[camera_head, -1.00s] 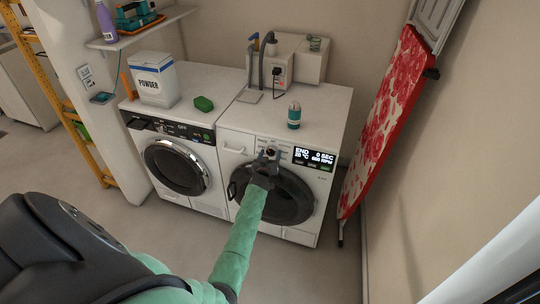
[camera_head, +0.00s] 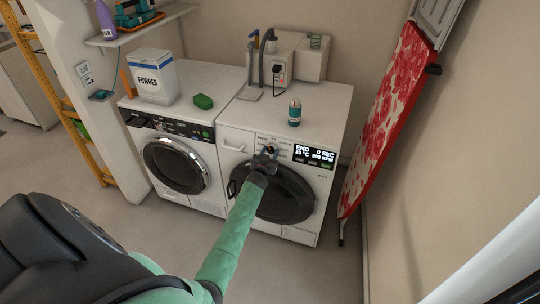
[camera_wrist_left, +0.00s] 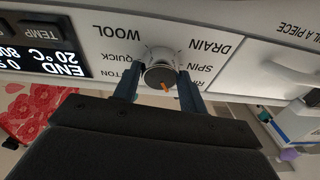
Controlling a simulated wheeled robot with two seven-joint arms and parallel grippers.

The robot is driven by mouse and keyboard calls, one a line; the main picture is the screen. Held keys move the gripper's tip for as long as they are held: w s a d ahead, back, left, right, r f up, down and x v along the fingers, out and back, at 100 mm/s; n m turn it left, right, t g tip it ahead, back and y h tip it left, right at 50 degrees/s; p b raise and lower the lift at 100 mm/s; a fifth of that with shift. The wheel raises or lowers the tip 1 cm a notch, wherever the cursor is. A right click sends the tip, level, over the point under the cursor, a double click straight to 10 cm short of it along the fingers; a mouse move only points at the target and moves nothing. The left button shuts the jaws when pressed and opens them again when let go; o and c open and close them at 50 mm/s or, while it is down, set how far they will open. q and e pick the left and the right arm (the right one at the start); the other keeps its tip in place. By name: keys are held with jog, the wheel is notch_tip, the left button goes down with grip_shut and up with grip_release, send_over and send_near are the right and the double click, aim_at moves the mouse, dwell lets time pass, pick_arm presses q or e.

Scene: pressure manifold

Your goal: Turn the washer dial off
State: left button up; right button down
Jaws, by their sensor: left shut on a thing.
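The right-hand washer (camera_head: 236,140) is white, with a dark round door (camera_head: 290,200) and a lit display (camera_head: 315,156) showing END and 0 SEC. Its dial (camera_head: 270,149) sits on the front panel, left of the display. My right gripper is not in view.
A second machine (camera_head: 218,180) stands to the left. A powder box (camera_head: 154,82), a green block (camera_head: 203,102) and a teal bottle (camera_head: 294,113) are on the tops. A red floral ironing board (camera_head: 385,120) leans at the right wall. Floor in front is clear.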

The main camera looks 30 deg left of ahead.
pick_arm(q)
jog(key=m+h+b, duration=0.1)
jog(key=m, duration=0.2)
jog(key=shift+a+f, duration=0.1)
jog(key=shift+m+h+b, duration=0.45)
jog(key=shift+m+h, duration=0.15)
jog(key=shift+m, duration=1.5)
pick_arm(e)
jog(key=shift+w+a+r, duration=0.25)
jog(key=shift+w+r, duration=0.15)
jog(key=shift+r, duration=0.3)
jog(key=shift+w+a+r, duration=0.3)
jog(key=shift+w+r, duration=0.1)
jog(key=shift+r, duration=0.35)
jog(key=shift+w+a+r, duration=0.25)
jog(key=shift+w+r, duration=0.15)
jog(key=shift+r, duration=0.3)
pick_arm(q)
jog(key=o, duration=1)
